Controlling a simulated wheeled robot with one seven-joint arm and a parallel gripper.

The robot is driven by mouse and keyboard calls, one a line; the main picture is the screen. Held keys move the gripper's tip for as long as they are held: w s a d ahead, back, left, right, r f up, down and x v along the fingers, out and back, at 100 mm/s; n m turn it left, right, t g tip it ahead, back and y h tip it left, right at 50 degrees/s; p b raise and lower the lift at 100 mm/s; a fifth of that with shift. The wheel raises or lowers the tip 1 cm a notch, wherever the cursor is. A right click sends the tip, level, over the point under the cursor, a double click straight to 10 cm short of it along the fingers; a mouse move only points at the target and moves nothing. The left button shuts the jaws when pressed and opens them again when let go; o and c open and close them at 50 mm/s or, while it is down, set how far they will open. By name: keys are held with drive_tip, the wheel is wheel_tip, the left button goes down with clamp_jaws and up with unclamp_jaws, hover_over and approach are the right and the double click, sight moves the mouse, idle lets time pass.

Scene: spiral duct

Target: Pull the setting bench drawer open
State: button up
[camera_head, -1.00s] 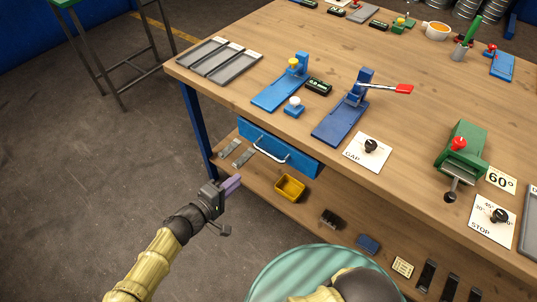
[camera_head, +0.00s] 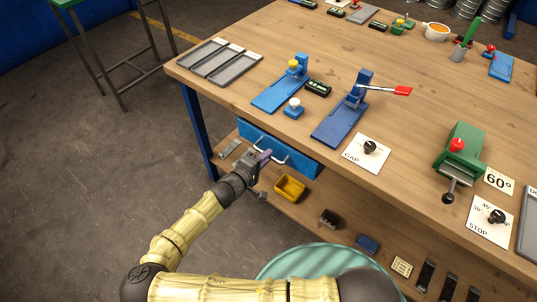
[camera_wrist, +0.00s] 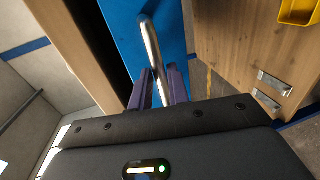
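The setting bench (camera_head: 225,75) has a wooden top and a blue drawer (camera_head: 300,160) under its front edge. The drawer looks shut and has a curved metal handle (camera_head: 282,158). My gripper (camera_head: 264,160) is right at the left part of the handle in the head view. In the wrist view the drawer front (camera_wrist: 172,22) is blue and the handle (camera_wrist: 152,48) runs down between the two purple fingers of my gripper (camera_wrist: 158,88). The fingers stand apart on either side of the bar, with a gap visible. Whether the fingertips touch the handle cannot be told.
A yellow bin (camera_head: 290,188) stands on the lower shelf (camera_head: 315,215) below the drawer, with metal pieces nearby. A blue bench leg (camera_head: 196,120) stands to the left. A teal round surface (camera_head: 330,262) is at the bottom.

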drive_tip(key=shift+x, duration=1)
clamp_jaws()
drive_tip(key=shift+s, duration=0.15)
